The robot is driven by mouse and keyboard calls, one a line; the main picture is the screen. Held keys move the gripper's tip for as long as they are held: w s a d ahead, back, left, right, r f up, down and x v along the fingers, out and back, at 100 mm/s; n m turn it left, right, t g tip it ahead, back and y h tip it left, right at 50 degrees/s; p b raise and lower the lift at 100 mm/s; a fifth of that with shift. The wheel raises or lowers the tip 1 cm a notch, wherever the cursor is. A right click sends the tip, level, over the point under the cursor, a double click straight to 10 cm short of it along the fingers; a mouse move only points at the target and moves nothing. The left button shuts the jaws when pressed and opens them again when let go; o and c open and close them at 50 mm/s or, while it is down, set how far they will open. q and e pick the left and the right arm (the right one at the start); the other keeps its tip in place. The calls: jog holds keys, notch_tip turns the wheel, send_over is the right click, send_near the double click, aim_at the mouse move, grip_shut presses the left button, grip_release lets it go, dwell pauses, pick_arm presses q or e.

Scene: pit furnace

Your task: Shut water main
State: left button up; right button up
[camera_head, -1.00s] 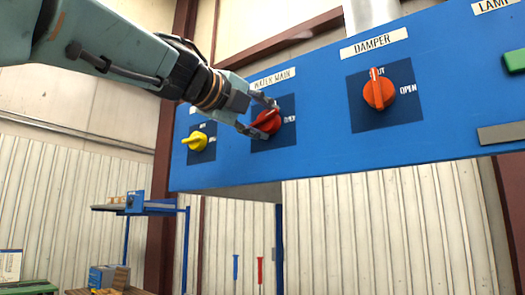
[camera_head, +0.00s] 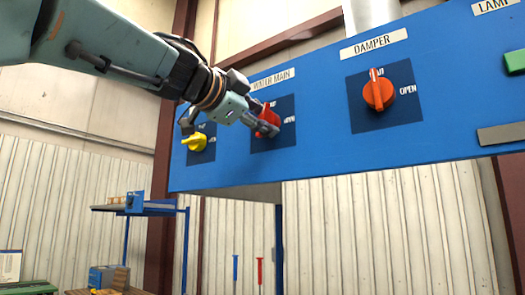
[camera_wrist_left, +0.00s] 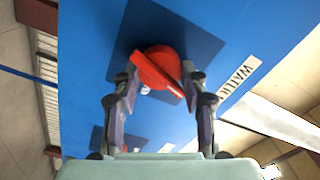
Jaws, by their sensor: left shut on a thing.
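The WATER MAIN knob (camera_head: 267,114) is red and sits on a dark blue square of the blue panel. Its handle stands near upright, toward the partly covered label above it. My left gripper (camera_head: 269,127) is at the knob, its fingers in front of the lower part. In the left wrist view the red knob (camera_wrist_left: 158,64) has its raised bar slanting between the two fingertips of my left gripper (camera_wrist_left: 160,77). The gripper is shut on the knob. My right gripper is not in view.
The blue panel (camera_head: 330,140) also carries an orange DAMPER knob (camera_head: 378,90) on the right and a yellow knob (camera_head: 197,142) on the left, close to my wrist. A green part (camera_head: 514,61) is at the far right. A blue shelf (camera_head: 150,208) stands below left.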

pick_arm(q)
jog(key=shift+n, duration=1.7)
jog(key=o, duration=1.1)
jog(key=shift+a, duration=0.15)
jog(key=shift+o, duration=0.2)
